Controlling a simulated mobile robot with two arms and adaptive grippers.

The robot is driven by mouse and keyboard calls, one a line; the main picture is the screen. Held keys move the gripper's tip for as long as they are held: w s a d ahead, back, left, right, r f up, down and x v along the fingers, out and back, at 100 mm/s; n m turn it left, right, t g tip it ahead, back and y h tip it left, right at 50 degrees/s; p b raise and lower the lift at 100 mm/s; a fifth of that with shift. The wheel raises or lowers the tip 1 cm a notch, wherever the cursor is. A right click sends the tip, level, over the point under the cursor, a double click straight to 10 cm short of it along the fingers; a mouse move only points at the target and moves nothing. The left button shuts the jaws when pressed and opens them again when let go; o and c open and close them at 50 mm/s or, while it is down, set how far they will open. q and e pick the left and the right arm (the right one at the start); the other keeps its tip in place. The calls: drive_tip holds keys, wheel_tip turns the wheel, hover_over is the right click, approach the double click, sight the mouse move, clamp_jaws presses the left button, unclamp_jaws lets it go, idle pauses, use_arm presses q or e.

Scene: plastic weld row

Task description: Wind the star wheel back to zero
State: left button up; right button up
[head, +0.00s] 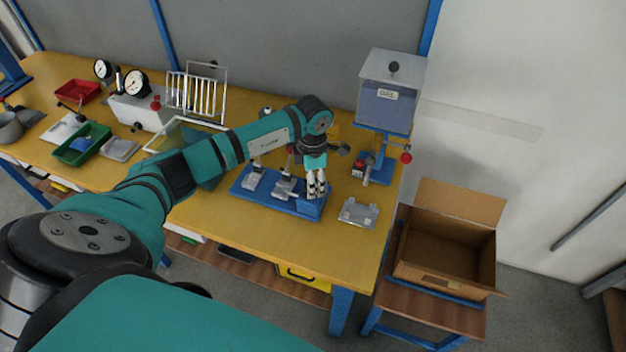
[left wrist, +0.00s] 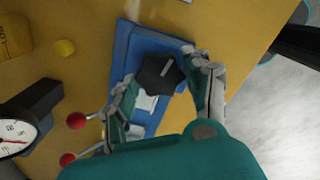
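The dark, lobed star wheel (left wrist: 158,76) shows in the left wrist view above a blue base (left wrist: 119,48), with a pale mark on its top. My left gripper (left wrist: 163,76) is open, one finger on each side of the wheel. The right finger is close to its edge; I cannot tell whether it touches. In the head view my left gripper (head: 316,188) points down at the right end of the blue base (head: 240,190) on the yellow bench, and the wheel is hidden there. The wheel's zero setting cannot be read. My right gripper is not in view.
Two red ball-ended levers (left wrist: 76,121) and a dial gauge (left wrist: 14,132) are left of the gripper in the wrist view. A grey plate (head: 359,213) lies right of the base, a blue stand with a box (head: 386,108) behind. The bench front (head: 240,238) is clear.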

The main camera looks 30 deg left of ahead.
use_arm(q)
drive_tip(key=c, duration=0.4)
drive_tip(key=shift+c, duration=0.3)
drive_tip(key=n+b, duration=0.1)
drive_tip(key=n, duration=0.4)
drive_tip(key=shift+b, duration=0.3)
drive_tip(key=n, duration=0.4)
drive_tip(key=shift+b, duration=0.4)
drive_tip(key=n, duration=0.5)
drive_tip(key=shift+n, duration=0.4)
drive_tip(key=n, duration=0.5)
drive_tip(key=shift+n, duration=0.3)
